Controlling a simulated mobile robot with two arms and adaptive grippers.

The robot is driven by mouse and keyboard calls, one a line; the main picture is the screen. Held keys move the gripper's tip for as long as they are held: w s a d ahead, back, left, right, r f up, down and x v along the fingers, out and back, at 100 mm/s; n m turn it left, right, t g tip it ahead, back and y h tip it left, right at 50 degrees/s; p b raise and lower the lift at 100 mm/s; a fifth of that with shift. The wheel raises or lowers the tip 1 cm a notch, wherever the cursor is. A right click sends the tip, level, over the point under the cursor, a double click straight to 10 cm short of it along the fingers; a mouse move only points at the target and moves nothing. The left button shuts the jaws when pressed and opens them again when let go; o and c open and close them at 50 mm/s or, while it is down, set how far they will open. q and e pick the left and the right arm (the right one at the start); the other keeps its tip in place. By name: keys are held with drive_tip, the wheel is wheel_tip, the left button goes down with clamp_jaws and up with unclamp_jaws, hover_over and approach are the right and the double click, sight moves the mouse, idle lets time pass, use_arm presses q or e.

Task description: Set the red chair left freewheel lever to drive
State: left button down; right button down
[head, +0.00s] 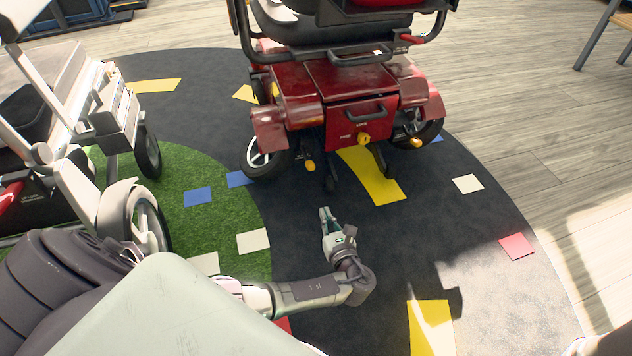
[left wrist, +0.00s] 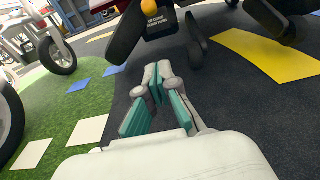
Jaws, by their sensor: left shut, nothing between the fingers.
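The red chair (head: 345,95) stands ahead with its rear towards me. A lever with a yellow knob (head: 310,166) hangs low at its left rear, and another yellow knob (head: 415,143) sits low at its right rear. In the left wrist view a yellow knob (left wrist: 148,4) is cut by the top edge, above a dark plate with a label (left wrist: 156,18) that seems to read up drive, down push. The lever's exact position is hard to tell. My left gripper (head: 323,213) is shut and empty, low over the dark mat, short of the chair and apart from the lever. My right gripper is out of view.
A third yellow knob (head: 363,138) sits mid-rear on the red chair. A pale scooter (head: 110,130) stands at the left on green turf (head: 225,215). Flat coloured patches lie on the dark mat (head: 480,235). Floor right of the chair is clear.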

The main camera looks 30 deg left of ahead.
sight(310, 165)
use_arm(q)
drive_tip(key=f+b+x, duration=0.1)
drive_tip(key=b+x, duration=0.7)
drive_tip(key=x, duration=0.2)
drive_tip(key=r, duration=0.3)
drive_tip(key=w+a+r+b, duration=0.1)
drive_tip(key=shift+r, duration=0.4)
